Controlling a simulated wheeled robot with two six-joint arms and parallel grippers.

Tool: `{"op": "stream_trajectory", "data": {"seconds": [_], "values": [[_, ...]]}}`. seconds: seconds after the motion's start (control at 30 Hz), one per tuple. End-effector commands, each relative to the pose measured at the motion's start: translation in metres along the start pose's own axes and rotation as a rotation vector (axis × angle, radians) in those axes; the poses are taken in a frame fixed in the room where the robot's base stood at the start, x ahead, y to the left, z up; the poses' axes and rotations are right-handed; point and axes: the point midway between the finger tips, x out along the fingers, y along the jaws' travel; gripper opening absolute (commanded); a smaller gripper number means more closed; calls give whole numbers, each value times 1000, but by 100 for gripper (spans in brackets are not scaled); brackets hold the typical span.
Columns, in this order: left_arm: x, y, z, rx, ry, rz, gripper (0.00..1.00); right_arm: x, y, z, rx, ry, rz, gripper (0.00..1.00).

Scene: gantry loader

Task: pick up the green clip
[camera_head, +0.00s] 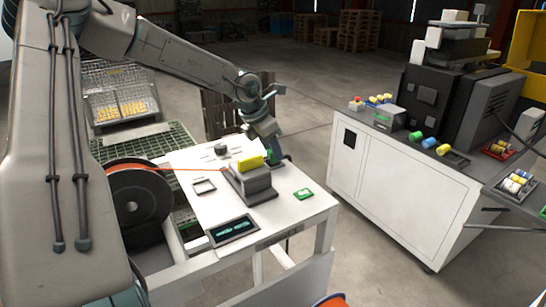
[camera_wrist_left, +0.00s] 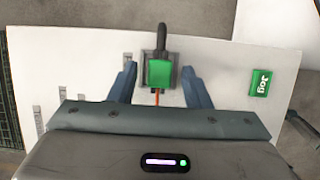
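In the left wrist view a bright green block (camera_wrist_left: 163,77), which looks like the green clip, sits on a dark grey holder (camera_wrist_left: 147,72). My left gripper (camera_wrist_left: 160,80) is open, with one finger on each side of the block and a gap at both sides. In the head view my left gripper (camera_head: 273,152) is low over the white table (camera_head: 230,205), behind a grey fixture (camera_head: 262,183) with a yellow block (camera_head: 250,162) on top. I cannot make out the green block there. My right gripper is not in view.
A flat green "Jog" tag (camera_head: 303,194) lies right of the fixture; it also shows in the wrist view (camera_wrist_left: 260,83). An orange strand runs from a black spool (camera_head: 133,202) to the fixture. A dark tray (camera_head: 232,230) lies at the front. A white cabinet (camera_head: 385,185) stands right.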

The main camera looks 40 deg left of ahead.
Motion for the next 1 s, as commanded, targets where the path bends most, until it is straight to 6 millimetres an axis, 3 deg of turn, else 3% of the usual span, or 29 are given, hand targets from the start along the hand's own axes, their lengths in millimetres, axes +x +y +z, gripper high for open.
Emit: {"op": "stream_trajectory", "data": {"seconds": [0.03,0.2,0.63,0.9,1.0], "values": [[0,0,0,0,0,0,33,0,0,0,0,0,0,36],[0,0,0,0,0,0,0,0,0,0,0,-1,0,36],[-4,0,2,-1,-2,1,0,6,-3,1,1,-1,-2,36],[-30,1,14,0,-6,5,0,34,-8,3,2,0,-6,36],[-37,2,-1,-1,-7,-4,0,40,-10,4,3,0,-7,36]]}}
